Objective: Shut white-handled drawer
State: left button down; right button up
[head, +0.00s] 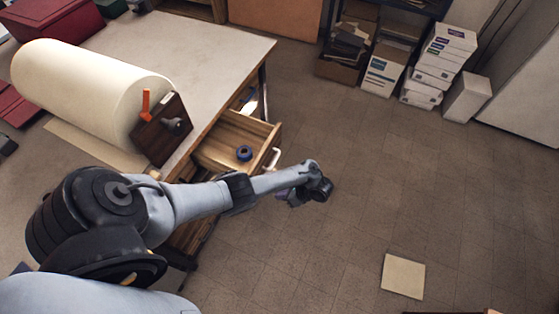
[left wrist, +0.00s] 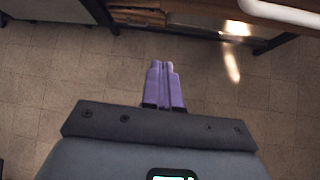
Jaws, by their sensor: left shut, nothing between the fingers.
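The wooden drawer (head: 232,133) stands pulled out from under the worktable. Its white handle (head: 273,158) is on the front panel, and a blue ring-shaped roll (head: 244,153) lies inside. My left arm reaches across in front of the table, and its gripper (head: 281,196) is just past the handle, nearer the picture's bottom and apart from it. In the left wrist view the purple fingers (left wrist: 165,86) are closed together with nothing between them. The white handle (left wrist: 285,14) shows at the top right there, clear of the fingertips. My right gripper is not seen.
The worktable (head: 215,55) carries a large cream roll (head: 90,92) with a wooden end block (head: 162,131). Boxes (head: 440,65) and a shelf stand at the back. A pale square (head: 403,276) lies on the floor. The floor right of the drawer is open.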

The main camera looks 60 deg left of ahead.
pick_arm(q)
jog(key=w+a+r+t+p, duration=0.1)
jog(key=w+r+t+p, duration=0.15)
jog(key=w+r, duration=0.8)
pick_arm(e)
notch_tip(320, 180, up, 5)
pick_arm(q)
jog(key=s+a+f+b, duration=0.3)
jog(key=s+a+f, duration=0.3)
jog(key=a+f, duration=0.1)
jog(key=shift+s+a+n+g+b, duration=0.3)
jog(key=shift+s+a+g+b, duration=0.1)
jog(key=shift+a, duration=0.3)
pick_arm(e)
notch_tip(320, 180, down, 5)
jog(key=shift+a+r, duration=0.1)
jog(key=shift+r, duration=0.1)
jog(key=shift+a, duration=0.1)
